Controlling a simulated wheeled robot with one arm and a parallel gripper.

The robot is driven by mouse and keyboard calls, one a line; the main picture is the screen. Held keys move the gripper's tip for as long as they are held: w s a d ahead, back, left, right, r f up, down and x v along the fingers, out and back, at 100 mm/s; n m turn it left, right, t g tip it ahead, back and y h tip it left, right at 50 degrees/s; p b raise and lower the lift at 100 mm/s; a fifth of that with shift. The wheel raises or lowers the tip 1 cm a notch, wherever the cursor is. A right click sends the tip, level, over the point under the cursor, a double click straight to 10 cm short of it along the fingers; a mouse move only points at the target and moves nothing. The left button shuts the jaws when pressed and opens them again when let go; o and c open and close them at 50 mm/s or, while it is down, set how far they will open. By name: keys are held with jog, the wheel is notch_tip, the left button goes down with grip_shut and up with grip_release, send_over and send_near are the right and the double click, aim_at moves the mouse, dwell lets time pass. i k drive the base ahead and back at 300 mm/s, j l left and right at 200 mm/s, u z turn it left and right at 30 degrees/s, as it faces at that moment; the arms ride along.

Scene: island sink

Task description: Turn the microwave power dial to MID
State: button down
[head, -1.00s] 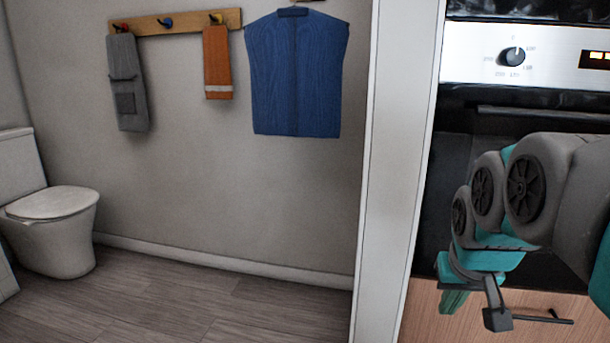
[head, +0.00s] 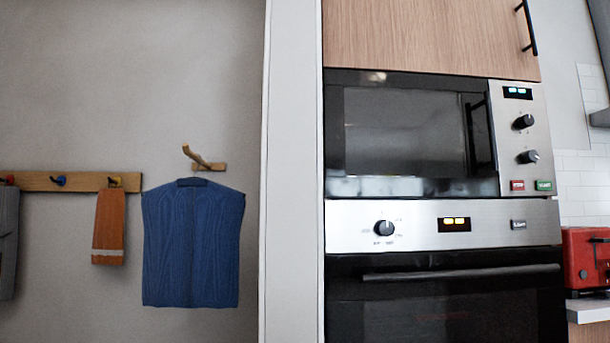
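The microwave (head: 420,135) is built in at the upper right of the head view, with a dark glass door and a steel control strip on its right side. The strip has a lit display (head: 517,92), an upper black dial (head: 523,122) and a lower black dial (head: 528,157), with a red button (head: 517,185) and a green button (head: 543,185) below. The dial labels are too small to read, so I cannot tell which dial is the power dial or its setting. My gripper is not in view.
Below the microwave is an oven (head: 445,290) with its own dial (head: 384,228) and a handle. A wood cabinet (head: 430,35) is above. A red toaster (head: 586,258) stands on a counter at right. A white panel edge (head: 292,170) and a wall with hanging clothes are at left.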

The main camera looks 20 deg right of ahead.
aim_at(531, 156)
jog(key=z, duration=1.7)
